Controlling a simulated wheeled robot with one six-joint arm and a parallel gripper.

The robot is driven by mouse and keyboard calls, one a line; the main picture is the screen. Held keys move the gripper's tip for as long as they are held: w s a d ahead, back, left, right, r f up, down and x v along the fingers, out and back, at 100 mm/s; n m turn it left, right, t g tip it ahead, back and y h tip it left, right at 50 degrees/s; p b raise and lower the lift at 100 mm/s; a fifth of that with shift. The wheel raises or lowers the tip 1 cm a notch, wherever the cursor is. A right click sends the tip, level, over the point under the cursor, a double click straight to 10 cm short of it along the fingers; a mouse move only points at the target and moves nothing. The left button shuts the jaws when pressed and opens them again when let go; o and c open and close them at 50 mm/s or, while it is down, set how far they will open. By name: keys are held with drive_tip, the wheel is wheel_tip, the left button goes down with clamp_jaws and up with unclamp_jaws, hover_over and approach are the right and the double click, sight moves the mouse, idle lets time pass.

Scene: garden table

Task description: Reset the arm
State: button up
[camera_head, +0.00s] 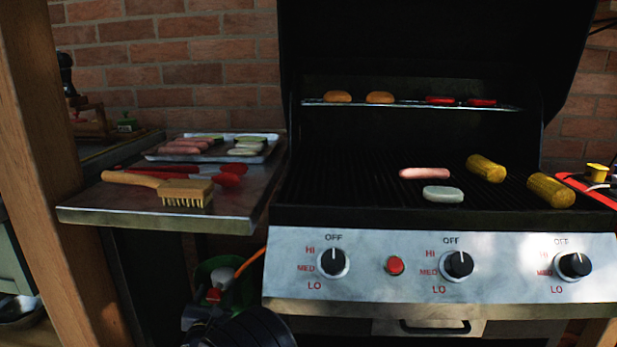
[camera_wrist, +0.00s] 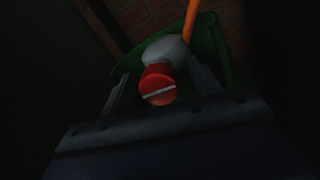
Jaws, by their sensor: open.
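In the wrist view my gripper (camera_wrist: 158,72) is open, with its two dark fingers apart. A red cap or knob (camera_wrist: 158,86) with a pale stripe appears between the fingers; nothing is seen gripped, and its distance is unclear. Part of my dark arm (camera_head: 252,330) shows at the bottom of the head view, low in front of the grill and below the side shelf.
The grill (camera_head: 340,195) holds a sausage (camera_head: 425,173), a pale patty (camera_head: 443,194) and two corn cobs. The side shelf (camera_head: 125,213) carries a brush (camera_head: 187,192), red-tipped tongs (camera_head: 230,174) and a food tray (camera_head: 268,150). An orange hose (camera_head: 250,262) hangs beneath. A wooden post (camera_head: 45,150) stands left.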

drive_tip(key=n+p, duration=0.1)
drive_tip(key=p, duration=0.1)
drive_tip(key=n+p, duration=0.3)
drive_tip(key=shift+r+g+p, duration=0.25)
drive_tip(key=shift+g+p, duration=0.05)
drive_tip(key=shift+p, duration=0.05)
drive_tip(key=shift+s+f+p, duration=0.15)
drive_tip(key=shift+s, duration=1)
drive_tip(key=shift+s+f+p, duration=0.1)
drive_tip(key=shift+s+p, duration=0.05)
drive_tip(key=shift+s, duration=1)
drive_tip(key=shift+d, duration=0.1)
